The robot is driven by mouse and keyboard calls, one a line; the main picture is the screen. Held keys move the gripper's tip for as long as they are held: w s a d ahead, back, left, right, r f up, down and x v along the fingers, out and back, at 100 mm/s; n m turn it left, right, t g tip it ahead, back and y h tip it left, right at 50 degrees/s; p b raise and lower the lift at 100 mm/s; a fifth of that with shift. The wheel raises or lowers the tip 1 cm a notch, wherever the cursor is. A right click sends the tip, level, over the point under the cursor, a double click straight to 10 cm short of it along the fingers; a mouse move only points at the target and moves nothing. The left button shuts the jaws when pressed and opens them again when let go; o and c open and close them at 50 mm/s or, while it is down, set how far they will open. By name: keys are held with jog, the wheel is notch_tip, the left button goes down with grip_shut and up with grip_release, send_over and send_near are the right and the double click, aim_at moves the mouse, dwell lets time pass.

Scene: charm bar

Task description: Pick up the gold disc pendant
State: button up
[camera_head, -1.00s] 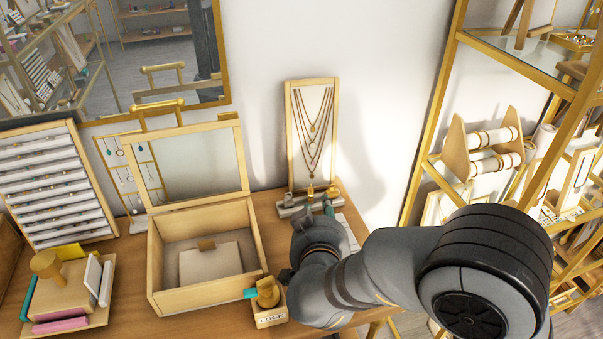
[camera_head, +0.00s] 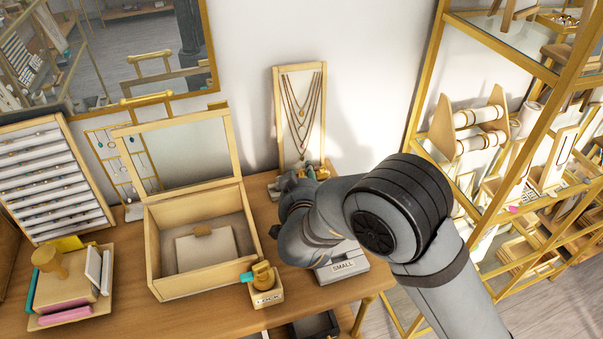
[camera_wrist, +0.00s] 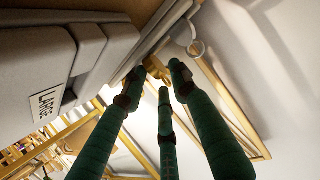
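My gripper (camera_wrist: 158,84) shows in the wrist view as green fingers with dark tips, spread apart. A small gold piece (camera_wrist: 157,68) lies just beyond and between the fingertips; it may be the gold disc pendant, but its shape is partly hidden. I cannot tell whether a finger touches it. In the head view, small gold pieces (camera_head: 310,172) stand on a grey stand (camera_head: 270,190) in front of the necklace board (camera_head: 280,120). My arm hides much of this stand and my gripper there.
A grey block labelled LARGE (camera_wrist: 45,60) is close at left in the wrist view. A grey block labelled SMALL (camera_head: 343,267) sits beside my arm. An open wooden box (camera_head: 165,270), a LOCK block (camera_head: 267,297) and gold-framed shelves (camera_head: 425,100) stand around.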

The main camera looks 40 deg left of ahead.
jog(key=shift+c, duration=0.3)
grip_shut()
